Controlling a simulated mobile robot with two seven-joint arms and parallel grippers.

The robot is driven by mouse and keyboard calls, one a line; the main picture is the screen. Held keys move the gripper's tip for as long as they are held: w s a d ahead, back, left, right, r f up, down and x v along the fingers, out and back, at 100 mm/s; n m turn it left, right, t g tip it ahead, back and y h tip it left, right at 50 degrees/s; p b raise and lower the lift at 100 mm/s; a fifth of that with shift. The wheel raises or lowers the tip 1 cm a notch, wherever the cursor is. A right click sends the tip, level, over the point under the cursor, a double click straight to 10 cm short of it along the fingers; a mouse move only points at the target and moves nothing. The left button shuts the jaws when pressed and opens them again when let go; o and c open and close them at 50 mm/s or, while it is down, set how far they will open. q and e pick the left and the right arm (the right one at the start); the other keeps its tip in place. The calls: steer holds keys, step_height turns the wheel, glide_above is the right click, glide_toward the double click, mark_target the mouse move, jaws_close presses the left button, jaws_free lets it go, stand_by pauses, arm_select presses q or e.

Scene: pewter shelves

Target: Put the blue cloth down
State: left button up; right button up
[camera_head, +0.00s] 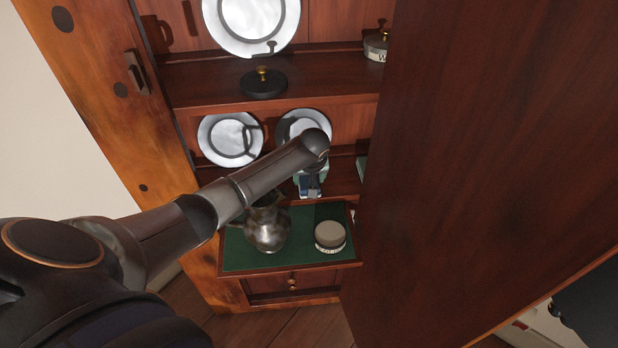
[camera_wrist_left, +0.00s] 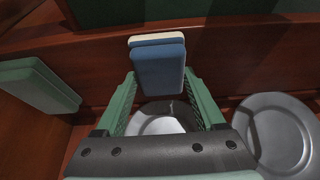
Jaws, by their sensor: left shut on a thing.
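The blue cloth (camera_head: 309,187) is a small folded pad with a pale layer at one face. In the left wrist view the cloth (camera_wrist_left: 158,68) sits between the green fingertips of my left gripper (camera_wrist_left: 159,86), which is shut on it. In the head view my left gripper (camera_head: 311,176) is in front of the lower shelf, above the back of the green-lined pull-out tray (camera_head: 240,255). My own wrist hides part of the gripper. I cannot tell whether the cloth touches the shelf. My right gripper is not in view.
A metal jug (camera_head: 267,228) and a round tin (camera_head: 330,236) stand on the tray. Plates (camera_head: 229,139) lean at the back of the lower shelf. A folded green cloth (camera_wrist_left: 40,84) lies nearby. A large wooden door (camera_head: 480,150) blocks the right side.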

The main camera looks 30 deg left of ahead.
arm_select(q)
steer(key=shift+f, duration=0.2)
steer(key=o, duration=1.2)
steer(key=shift+c, duration=0.2)
steer(key=shift+r, duration=0.1)
steer(key=shift+r, duration=0.25)
steer(key=p+v, duration=0.2)
steer(key=v, duration=0.9)
steer(key=shift+s+d+r+p, duration=0.15)
steer(key=shift+d+r+p, duration=0.05)
steer(key=shift+r+p, duration=0.15)
